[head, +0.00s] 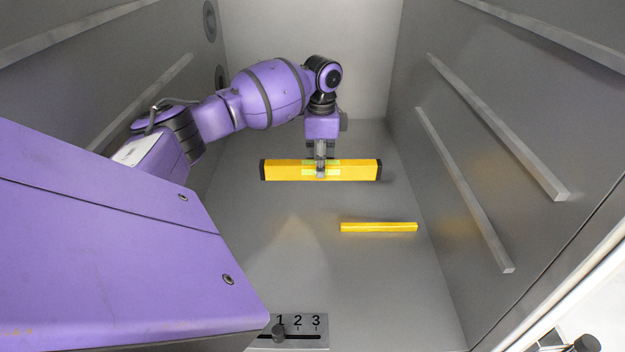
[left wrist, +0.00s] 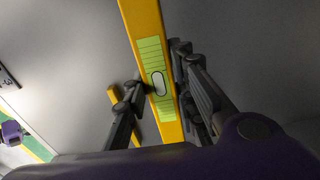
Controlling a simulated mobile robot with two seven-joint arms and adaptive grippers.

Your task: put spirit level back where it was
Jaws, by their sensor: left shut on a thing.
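The spirit level (head: 280,170) is a long yellow bar with black ends and a pale green scale around its vial. It lies crosswise in the head view, at the back middle of the chamber. My left gripper (head: 321,171) reaches it from above and is shut on its middle. In the left wrist view the level (left wrist: 145,28) runs steeply between the two fingers of the gripper (left wrist: 156,72), with the vial just by the fingertips. I cannot tell how far the level is from the floor. My right gripper is in neither view.
A thin yellow bar (head: 379,227) lies on the chamber floor (head: 290,255), in front and to the right of the level. A slider panel marked 1, 2, 3 (head: 300,327) is at the near edge. Rails (head: 465,190) run along the right wall.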

